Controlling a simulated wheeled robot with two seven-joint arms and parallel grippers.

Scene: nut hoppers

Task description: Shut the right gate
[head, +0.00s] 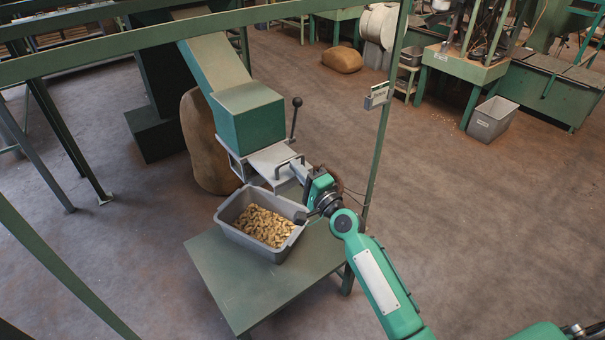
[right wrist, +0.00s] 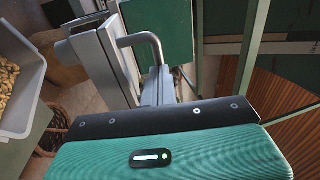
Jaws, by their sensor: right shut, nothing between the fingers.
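The gate is a pale metal slide plate (head: 268,158) that juts out beneath the front of a green hopper box (head: 250,120). A bent bar handle (head: 289,160) stands at its outer end. The handle also shows large in the right wrist view (right wrist: 150,40). My right gripper (head: 298,170) is at the handle's outer side, with its fingers shut and empty. In the right wrist view the fingertips (right wrist: 160,80) lie close to the handle; whether they touch it I cannot tell. Only this one gate shows. My left gripper is not in view.
A grey crate (head: 228,216) of nuts stands on a green table (head: 235,285) below the gate. A black-knobbed lever (head: 296,110) rises beside the hopper. A green post (head: 385,120) stands right of my gripper, and a sack (head: 205,150) behind the crate.

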